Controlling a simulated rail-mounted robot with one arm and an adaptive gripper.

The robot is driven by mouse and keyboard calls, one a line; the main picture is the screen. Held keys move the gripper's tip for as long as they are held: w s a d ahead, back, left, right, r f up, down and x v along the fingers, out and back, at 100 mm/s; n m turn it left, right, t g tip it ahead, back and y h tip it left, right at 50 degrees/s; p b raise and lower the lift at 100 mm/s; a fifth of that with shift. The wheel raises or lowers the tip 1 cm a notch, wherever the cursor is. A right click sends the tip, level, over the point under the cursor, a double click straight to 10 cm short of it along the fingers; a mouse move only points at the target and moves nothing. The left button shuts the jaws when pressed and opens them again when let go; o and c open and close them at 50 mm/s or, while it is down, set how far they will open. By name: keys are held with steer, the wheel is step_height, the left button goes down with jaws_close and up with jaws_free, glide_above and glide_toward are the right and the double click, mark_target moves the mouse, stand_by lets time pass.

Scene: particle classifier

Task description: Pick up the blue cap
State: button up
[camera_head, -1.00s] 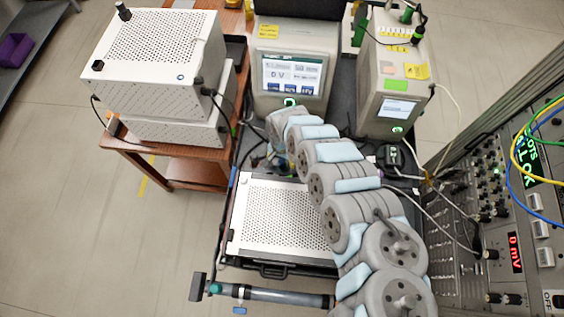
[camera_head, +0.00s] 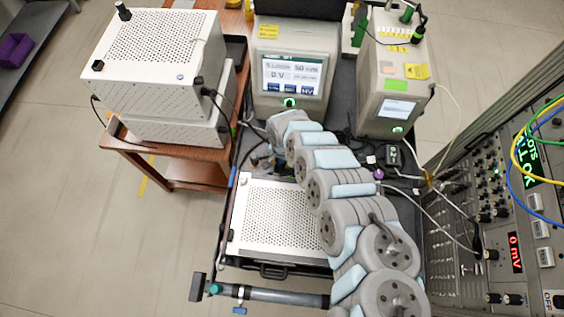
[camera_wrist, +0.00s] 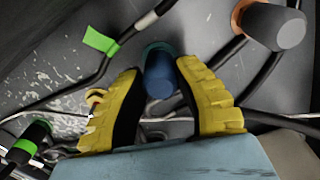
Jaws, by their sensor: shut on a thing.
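The blue cap (camera_wrist: 160,78) is a short dark blue cylinder in the wrist view, at upper centre. A teal ring shows at its far end, against a grey surface. My gripper (camera_wrist: 159,68) has two ribbed yellow fingers with dark inner pads. They are shut on the cap, one finger on each side of it. In the head view my arm reaches up toward the instruments, and I cannot make out the fingers or the cap there.
In the wrist view, a grey plug with an orange ring (camera_wrist: 272,26) sits at upper right, and a black plug with a green band (camera_wrist: 28,143) at lower left. Black cables run nearby. In the head view, a perforated white box (camera_head: 268,215) lies left of my arm.

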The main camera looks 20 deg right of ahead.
jaws_close()
step_height(320, 180, up, 8)
steer(key=shift+d+f+p, duration=0.1)
steer(key=shift+f+p, duration=0.15)
steer(key=shift+p, duration=0.1)
steer(key=shift+r, duration=1.2)
steer(key=shift+r, duration=0.15)
step_height(320, 180, up, 4)
steer(key=p, duration=0.5)
glide_above(282, 161)
steer(key=shift+w+r, duration=0.15)
steer(key=shift+r, duration=0.05)
steer(key=shift+r+p, duration=1.5)
steer(key=shift+p, duration=0.05)
